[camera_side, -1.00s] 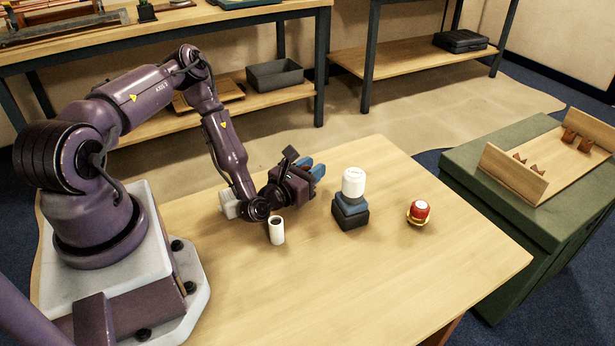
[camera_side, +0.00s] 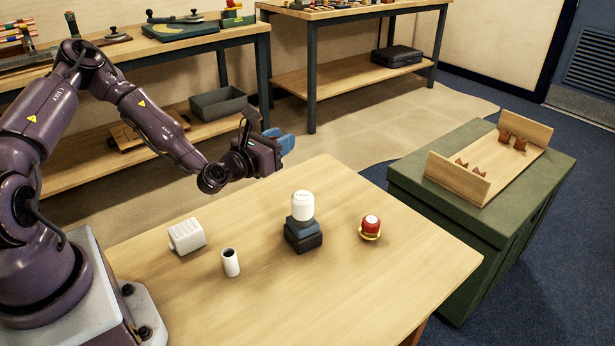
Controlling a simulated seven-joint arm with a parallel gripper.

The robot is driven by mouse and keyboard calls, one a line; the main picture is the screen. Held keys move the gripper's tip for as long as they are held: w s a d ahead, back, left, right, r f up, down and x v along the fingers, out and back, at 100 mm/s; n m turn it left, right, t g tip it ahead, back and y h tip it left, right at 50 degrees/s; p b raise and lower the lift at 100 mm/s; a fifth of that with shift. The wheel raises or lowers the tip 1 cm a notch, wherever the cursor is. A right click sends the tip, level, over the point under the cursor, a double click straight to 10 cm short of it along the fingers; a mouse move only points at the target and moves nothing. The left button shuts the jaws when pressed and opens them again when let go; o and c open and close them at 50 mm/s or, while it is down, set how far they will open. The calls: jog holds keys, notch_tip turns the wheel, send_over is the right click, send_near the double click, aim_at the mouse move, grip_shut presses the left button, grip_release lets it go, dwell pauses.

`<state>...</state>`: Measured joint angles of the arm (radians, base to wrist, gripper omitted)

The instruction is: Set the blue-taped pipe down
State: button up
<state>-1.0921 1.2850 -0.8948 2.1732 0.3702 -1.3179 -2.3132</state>
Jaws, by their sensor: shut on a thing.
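My gripper (camera_side: 286,143) is raised above the table's back edge, with its blue fingers pointing right. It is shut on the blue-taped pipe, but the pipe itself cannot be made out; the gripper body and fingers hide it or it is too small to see. A wooden rack (camera_side: 459,180) with upright end boards lies on a green cabinet (camera_side: 420,190) at the right. It has brown notched blocks (camera_side: 506,137) at its far end and smaller pointed ones near its front board. My gripper is well to the left of this rack.
The table's front right is clear. Benches stand behind.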

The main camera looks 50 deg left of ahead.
jog(key=w+a+f, duration=0.1)
jog(key=w+f, duration=0.2)
jog(key=w, duration=0.1)
jog(key=w+f, duration=0.3)
jog(key=w, duration=0.1)
jog(key=w+a+f, duration=0.1)
jog(key=w+f, duration=0.2)
jog(key=w, duration=0.1)
jog(key=shift+w+a, duration=0.2)
jog(key=shift+a, duration=0.15)
jog(key=shift+w+f, duration=0.15)
jog(key=shift+f, duration=0.75)
jog(key=shift+w+f, duration=0.1)
jog(key=shift+f, duration=0.8)
jog(key=shift+f, duration=0.2)
jog(key=o, duration=0.9)
jog(key=shift+r, duration=0.1)
